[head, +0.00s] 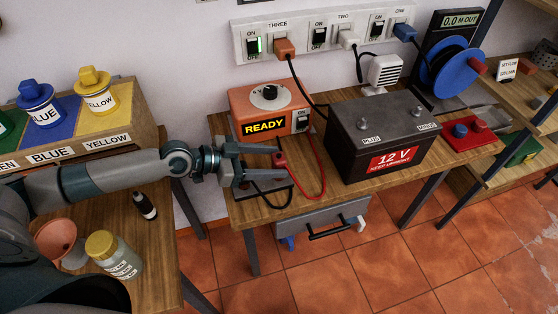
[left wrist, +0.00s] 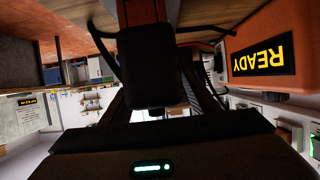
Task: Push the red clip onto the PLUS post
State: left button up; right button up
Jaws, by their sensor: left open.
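The red clip (head: 279,160) is by the fingertips of my left gripper (head: 275,166) in the head view, with a red lead running from it. The gripper is open, its fingers on either side of the clip; I cannot tell whether they touch it. The PLUS post (head: 362,124) stands bare on the dark 12 V battery (head: 390,142), to the right of the clip. The other post (head: 418,112) is farther right. In the left wrist view a dark block (left wrist: 150,65) fills the middle; I cannot tell what it is. My right gripper is not seen.
The orange charger (head: 250,105) reads READY behind the gripper, and also shows in the left wrist view (left wrist: 228,42). A black lead loops below the gripper. A red tray (head: 482,140) is right of the battery. A power strip (head: 262,45) with plugs hangs behind.

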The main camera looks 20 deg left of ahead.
pick_arm(q)
jog(key=shift+w+d+f, duration=0.1)
jog(key=shift+d, duration=0.05)
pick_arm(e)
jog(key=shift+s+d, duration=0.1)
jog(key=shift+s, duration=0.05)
pick_arm(q)
jog(key=shift+c, duration=0.6)
jog(key=c, duration=1)
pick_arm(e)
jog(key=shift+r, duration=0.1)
pick_arm(q)
jog(key=shift+c, duration=0.2)
